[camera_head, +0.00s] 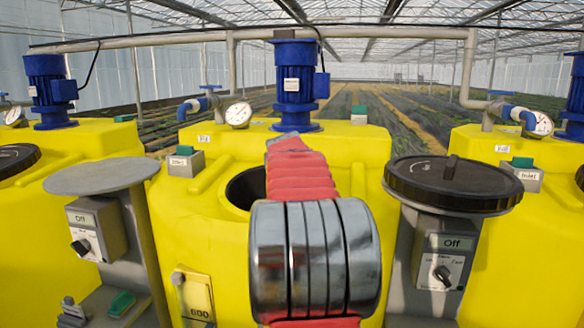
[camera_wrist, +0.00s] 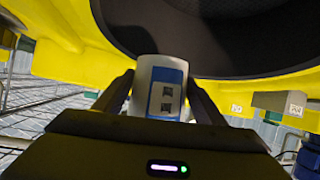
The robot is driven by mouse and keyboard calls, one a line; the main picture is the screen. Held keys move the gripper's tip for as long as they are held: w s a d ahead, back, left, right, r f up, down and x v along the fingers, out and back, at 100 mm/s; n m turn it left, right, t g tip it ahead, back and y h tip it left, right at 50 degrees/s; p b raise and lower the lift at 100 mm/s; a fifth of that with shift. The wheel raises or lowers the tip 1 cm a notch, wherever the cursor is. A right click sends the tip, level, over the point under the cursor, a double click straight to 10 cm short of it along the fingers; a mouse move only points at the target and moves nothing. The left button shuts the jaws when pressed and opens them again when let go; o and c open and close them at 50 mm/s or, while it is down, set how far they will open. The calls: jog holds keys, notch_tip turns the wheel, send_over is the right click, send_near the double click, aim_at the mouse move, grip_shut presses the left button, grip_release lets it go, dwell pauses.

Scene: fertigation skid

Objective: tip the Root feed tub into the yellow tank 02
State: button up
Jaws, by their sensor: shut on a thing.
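The middle yellow tank (camera_head: 190,235) stands straight ahead with its round dark opening (camera_head: 243,188) uncovered; I cannot read its number. My arm crosses in front of it and hides part of the opening, my gripper and the tub in the head view. In the wrist view my gripper (camera_wrist: 160,88) is shut on a white tub (camera_wrist: 148,72) with a blue and white label, its writing too small to read. The tub overlaps the edge of the tank's dark opening (camera_wrist: 215,35). The wrist picture looks upside down, with the roof frame low at left. No contents show.
A black lid (camera_head: 453,184) lies on the grey stand at right, with an "Off" switch box below it. A bare grey stand (camera_head: 103,175) is at left. A blue motor (camera_head: 296,85), gauge (camera_head: 238,114) and pipes sit behind the opening. More yellow tanks flank it.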

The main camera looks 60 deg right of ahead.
jog(key=shift+r, duration=2.5)
